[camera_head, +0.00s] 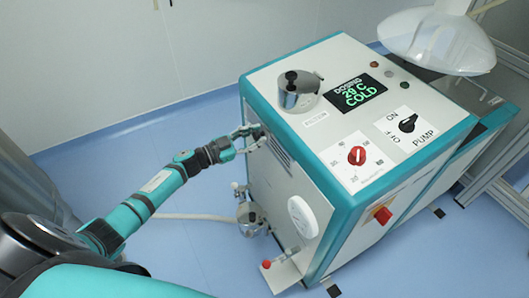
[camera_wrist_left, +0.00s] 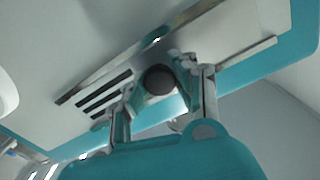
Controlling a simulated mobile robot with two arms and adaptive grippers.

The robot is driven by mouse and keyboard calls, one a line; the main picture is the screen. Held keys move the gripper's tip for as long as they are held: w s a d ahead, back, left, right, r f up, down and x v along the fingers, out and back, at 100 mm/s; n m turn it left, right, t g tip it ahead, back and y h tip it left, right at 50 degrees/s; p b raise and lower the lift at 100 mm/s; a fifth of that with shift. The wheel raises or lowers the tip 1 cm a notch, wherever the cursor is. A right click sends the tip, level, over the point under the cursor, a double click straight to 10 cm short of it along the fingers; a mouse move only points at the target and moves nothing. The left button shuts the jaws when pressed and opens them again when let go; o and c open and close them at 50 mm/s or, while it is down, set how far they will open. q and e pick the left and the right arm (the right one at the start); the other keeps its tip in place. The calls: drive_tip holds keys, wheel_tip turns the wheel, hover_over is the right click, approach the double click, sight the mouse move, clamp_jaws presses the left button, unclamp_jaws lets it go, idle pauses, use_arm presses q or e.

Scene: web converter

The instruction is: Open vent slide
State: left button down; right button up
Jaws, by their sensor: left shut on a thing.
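The vent slide is a metal plate in a rail on the left side of the teal and white machine (camera_head: 318,155). Its round black knob (camera_wrist_left: 158,80) sits between the fingers of my left gripper (camera_head: 252,134) in the wrist view. The gripper is shut on this knob. It also shows in the left wrist view (camera_wrist_left: 161,84). Several dark vent slots (camera_wrist_left: 105,92) are uncovered to the left of the knob; the slotted area (camera_head: 279,150) shows small in the head view. My right gripper is not in view.
A pump valve (camera_head: 250,215) with a hose and a round white cap (camera_head: 302,216) are lower on the same side. On top are a metal filler pot (camera_head: 297,90), a display (camera_head: 358,93) and dials. The blue floor (camera_head: 185,250) to the left is open.

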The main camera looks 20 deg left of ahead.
use_arm(q)
drive_tip(key=shift+w+a, duration=0.1)
drive_tip(key=shift+a, duration=0.05)
drive_tip(key=c, duration=1)
unclamp_jaws()
drive_tip(key=v, duration=1.2)
